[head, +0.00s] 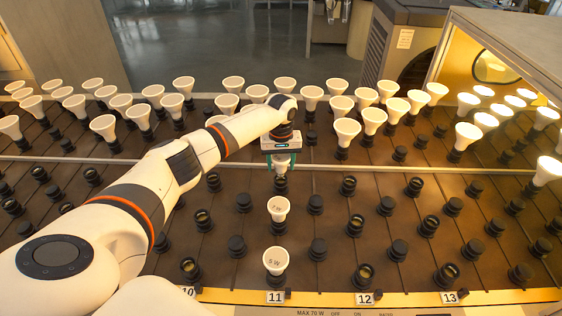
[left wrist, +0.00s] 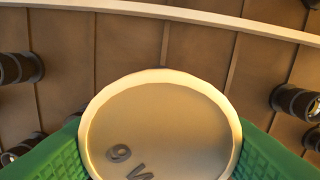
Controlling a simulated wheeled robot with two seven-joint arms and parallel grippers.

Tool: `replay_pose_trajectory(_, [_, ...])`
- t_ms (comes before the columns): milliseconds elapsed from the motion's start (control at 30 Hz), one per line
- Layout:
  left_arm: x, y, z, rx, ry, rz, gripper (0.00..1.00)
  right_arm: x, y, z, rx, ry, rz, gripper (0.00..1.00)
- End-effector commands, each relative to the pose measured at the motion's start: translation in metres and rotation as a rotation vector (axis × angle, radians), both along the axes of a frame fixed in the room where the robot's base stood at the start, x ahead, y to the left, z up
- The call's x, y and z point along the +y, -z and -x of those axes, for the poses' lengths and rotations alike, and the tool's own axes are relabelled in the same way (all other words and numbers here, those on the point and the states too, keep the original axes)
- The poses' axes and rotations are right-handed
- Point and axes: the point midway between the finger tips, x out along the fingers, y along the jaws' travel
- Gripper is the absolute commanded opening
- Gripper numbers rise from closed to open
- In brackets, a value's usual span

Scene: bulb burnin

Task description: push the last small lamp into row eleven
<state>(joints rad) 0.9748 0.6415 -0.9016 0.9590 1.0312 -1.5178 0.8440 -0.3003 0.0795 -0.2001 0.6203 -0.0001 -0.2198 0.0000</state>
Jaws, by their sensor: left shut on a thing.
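My left gripper (head: 281,166) is shut on a small lamp (left wrist: 160,125), whose pale round face fills the middle of the left wrist view between the green finger pads. A "W" and a digit that looks like a 9 or 6 show on it. In the head view the gripper mostly hides this lamp. A dark socket (head: 281,185) shows right under the fingers; I cannot tell whether the lamp touches it. Nearer in row eleven stand two upright white lamps, a smaller one (head: 278,208) and a larger one (head: 274,261), above the row label 11 (head: 275,297). My right gripper is out of view.
Empty dark sockets flank row eleven, such as one on the left (head: 237,246) and one on the right (head: 318,248). A pale rail (head: 380,168) crosses the board. Many white lamps stand behind it, and lit lamps (head: 485,120) glow at the right.

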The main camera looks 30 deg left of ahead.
Motion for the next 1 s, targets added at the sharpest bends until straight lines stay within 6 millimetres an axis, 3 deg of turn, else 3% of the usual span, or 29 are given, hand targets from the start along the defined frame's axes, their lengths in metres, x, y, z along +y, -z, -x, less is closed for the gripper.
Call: replay_pose_trajectory(1000, [0.0,0.031,0.0,-0.001,0.0,0.001,0.3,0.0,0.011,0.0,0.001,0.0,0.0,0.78])
